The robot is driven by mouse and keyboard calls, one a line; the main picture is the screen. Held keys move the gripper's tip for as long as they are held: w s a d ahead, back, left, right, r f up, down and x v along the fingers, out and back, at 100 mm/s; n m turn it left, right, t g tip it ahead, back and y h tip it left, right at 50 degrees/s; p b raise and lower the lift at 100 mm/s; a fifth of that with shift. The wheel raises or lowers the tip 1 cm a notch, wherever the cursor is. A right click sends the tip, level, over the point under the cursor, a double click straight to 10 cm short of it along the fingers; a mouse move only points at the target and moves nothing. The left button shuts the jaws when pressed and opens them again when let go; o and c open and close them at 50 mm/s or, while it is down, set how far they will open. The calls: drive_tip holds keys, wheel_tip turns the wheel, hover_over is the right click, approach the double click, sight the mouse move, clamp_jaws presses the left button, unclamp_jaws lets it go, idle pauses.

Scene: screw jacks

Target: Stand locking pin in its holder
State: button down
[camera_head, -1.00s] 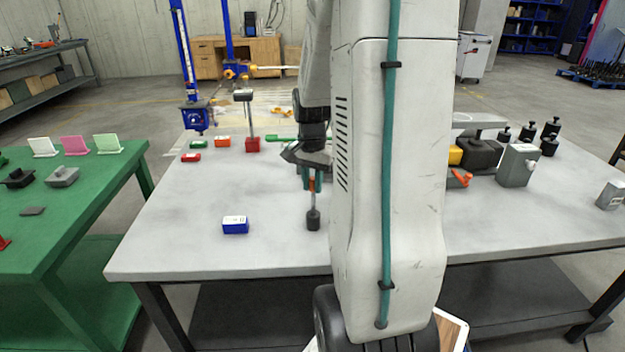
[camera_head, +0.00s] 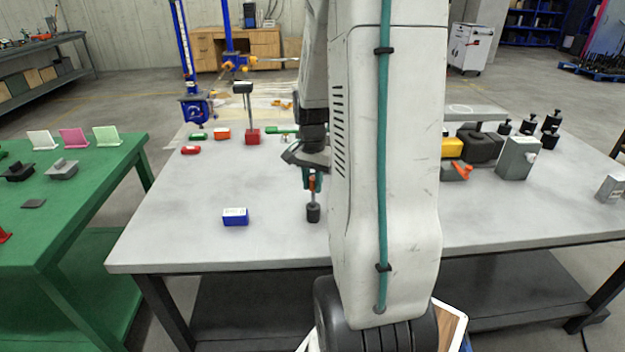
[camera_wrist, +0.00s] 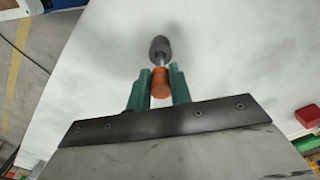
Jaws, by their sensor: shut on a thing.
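The locking pin appears to be the piece in my gripper (camera_wrist: 160,82), with an orange grip (camera_wrist: 160,83), a thin bright shaft and a dark grey cylindrical end. The same piece shows in the head view, its dark end (camera_head: 313,213) pointing down over the grey table. My green fingers are shut on the orange grip. The pin looks upright in the head view. I cannot tell whether its dark end touches the table. A blue block with a white top (camera_head: 235,217) stands to its left. I cannot tell which object is the holder.
The grey table (camera_head: 180,235) is clear around the pin. A red block with a post (camera_head: 252,136) and small red, green and orange pieces stand behind. A grey block (camera_head: 517,158) and several dark weights stand right. A green table (camera_head: 95,185) is at left.

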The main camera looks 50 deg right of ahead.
drive_tip(key=shift+f, duration=0.35)
drive_tip(key=c, duration=1.2)
unclamp_jaws()
drive_tip(key=shift+r, duration=0.15)
wheel_tip(320, 180, up, 8)
drive_tip(key=shift+f, duration=0.2)
